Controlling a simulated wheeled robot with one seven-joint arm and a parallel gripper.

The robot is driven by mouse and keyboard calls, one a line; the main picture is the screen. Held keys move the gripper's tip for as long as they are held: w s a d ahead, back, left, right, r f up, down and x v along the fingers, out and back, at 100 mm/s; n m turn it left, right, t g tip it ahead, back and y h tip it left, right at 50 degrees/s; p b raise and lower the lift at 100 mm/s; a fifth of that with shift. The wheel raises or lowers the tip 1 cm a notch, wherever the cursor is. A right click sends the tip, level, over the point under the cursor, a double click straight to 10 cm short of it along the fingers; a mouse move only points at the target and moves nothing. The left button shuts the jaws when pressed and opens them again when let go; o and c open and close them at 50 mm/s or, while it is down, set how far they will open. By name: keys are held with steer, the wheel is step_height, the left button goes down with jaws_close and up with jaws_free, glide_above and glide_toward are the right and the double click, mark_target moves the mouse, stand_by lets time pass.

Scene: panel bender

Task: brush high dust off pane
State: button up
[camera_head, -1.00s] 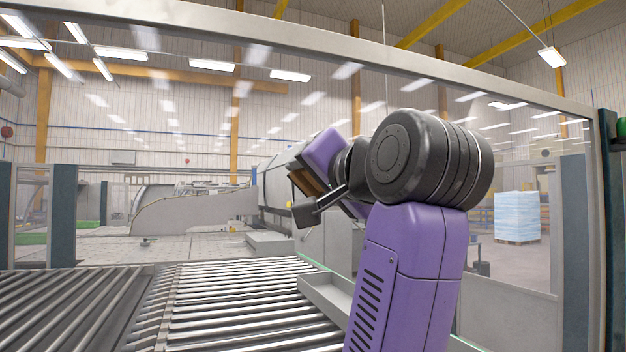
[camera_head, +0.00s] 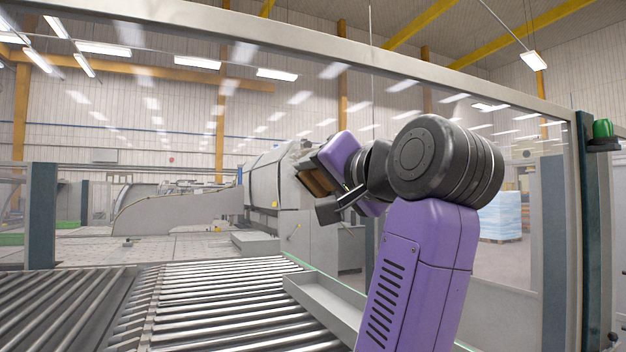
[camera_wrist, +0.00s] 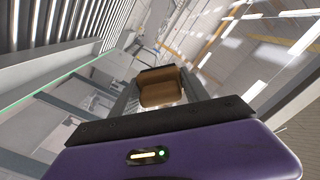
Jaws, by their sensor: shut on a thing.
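A brown block-shaped thing (camera_wrist: 160,92), possibly the brush's wooden body, sits between the grey fingers of my gripper (camera_wrist: 157,84) in the wrist view. My gripper is shut on it. In the head view the brown block (camera_head: 316,182) shows left of my purple and black arm, partly behind the gripper. Its bristles cannot be made out. The large clear pane (camera_head: 480,112) spans the head view under a slanting grey top rail and shows streaky lamp reflections. No dust can be told apart on it. I cannot tell whether the block touches the pane.
A roller conveyor (camera_head: 220,300) fills the lower left, with a grey trough (camera_head: 325,300) along its right edge. A grey machine (camera_head: 270,180) stands behind. A dark post (camera_head: 583,230) with a green lamp (camera_head: 603,130) stands right. A pale blue stack (camera_head: 500,215) is behind the pane.

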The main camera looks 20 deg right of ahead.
mark_target(288, 157)
steer(key=shift+w+d, duration=0.1)
steer(key=shift+d, duration=1.4)
steer(key=shift+r, duration=0.95)
steer(key=shift+a, duration=3.7)
steer(key=shift+d+r, duration=0.1)
steer(key=shift+r, duration=0.85)
steer(key=shift+w+d+f, duration=0.1)
steer(key=shift+d, duration=3.55)
steer(key=s+b, duration=0.1)
steer(key=s, duration=0.5)
steer(key=shift+s, duration=0.1)
